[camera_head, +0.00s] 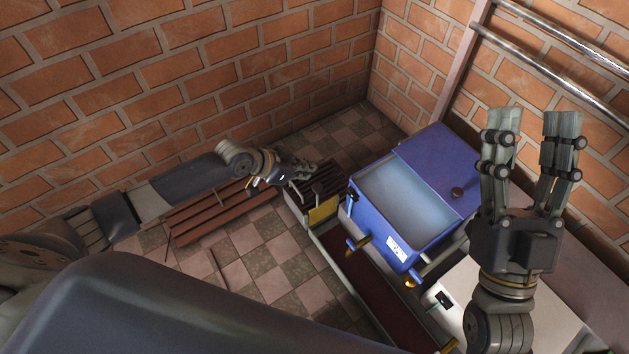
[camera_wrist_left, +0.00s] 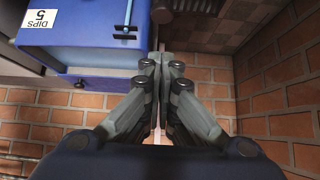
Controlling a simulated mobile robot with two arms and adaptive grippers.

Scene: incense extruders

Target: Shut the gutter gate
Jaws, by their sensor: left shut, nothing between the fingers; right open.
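A long channel with a dark red bed (camera_head: 358,280), which looks like the gutter, runs along the front of the blue box. A yellowish upright plate (camera_head: 322,212) stands at its far end and may be the gate; I cannot tell whether it is open or shut. My left gripper (camera_head: 303,168) is shut and empty, above the dark slatted block behind that plate. Its closed fingers (camera_wrist_left: 156,75) also show in the left wrist view, apart from the blue box's front. My right gripper (camera_head: 530,122) is open and empty, raised at the right.
The blue box (camera_head: 365,225) has a pale open top and a blue lid (camera_head: 440,165) with a dark knob; its label reads "DIPS 5" in the wrist view (camera_wrist_left: 39,17). A brown slatted rack (camera_head: 215,215) lies left on checkered floor. Brick walls and metal rails (camera_head: 550,65) enclose the corner.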

